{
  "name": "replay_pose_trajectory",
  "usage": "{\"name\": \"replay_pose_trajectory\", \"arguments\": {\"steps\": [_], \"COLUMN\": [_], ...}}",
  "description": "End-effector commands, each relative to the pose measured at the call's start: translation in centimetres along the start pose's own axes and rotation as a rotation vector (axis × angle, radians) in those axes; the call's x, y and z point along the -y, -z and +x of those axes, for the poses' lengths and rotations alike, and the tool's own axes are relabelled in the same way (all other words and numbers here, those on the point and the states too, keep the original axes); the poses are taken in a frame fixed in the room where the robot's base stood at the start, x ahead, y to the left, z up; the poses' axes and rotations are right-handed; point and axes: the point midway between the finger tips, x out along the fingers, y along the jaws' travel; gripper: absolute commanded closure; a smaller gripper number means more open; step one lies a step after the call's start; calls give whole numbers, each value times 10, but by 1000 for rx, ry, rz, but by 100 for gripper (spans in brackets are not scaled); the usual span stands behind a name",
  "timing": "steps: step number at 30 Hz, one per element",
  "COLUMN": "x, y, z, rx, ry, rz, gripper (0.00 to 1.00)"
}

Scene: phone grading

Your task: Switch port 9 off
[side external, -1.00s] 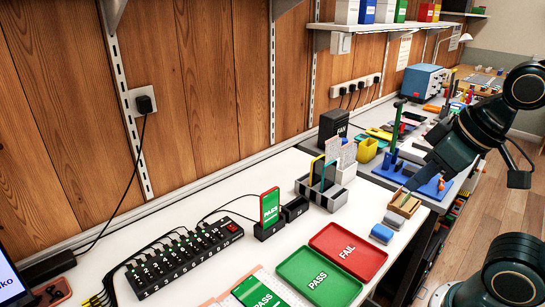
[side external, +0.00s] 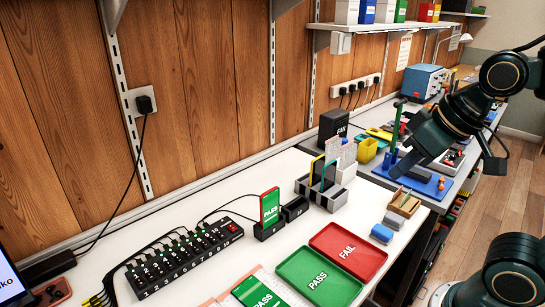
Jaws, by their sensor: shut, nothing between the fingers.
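The black numbered hub (side external: 185,262) lies on the white bench at lower left, with a row of numbered ports and small green marks. Port 9 (side external: 219,236) is near its right end, beside port 10; its switch is too small to read. My gripper (side external: 410,165) is at the end of the dark green arm, above the blue mat at right, far from the hub. It is shut and empty; its fingertips are hard to make out.
A phone marked PASS (side external: 270,207) stands upright right of the hub. The green PASS tray (side external: 345,288) and red FAIL tray (side external: 368,243) lie in front. A grey rack (side external: 338,200) holds upright items. Black cables run behind the hub. A small wooden box (side external: 408,207) stands near the bench edge.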

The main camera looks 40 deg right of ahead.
Motion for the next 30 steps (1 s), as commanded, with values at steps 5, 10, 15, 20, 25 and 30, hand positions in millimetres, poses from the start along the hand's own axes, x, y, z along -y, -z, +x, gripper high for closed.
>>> {"name": "replay_pose_trajectory", "arguments": {"steps": [5,10,15,20,25,30], "x": [5,11,19,26,36,46], "y": [30,60,88,114,139,163], "z": [10,24,40,58,79,104], "rx": [-6,-16,-25,-34,-43,-52], "ry": [5,10,16,21,27,33], "rz": [45,93,139,184,229,275], "gripper": [100,100,100,100,100,100]}}
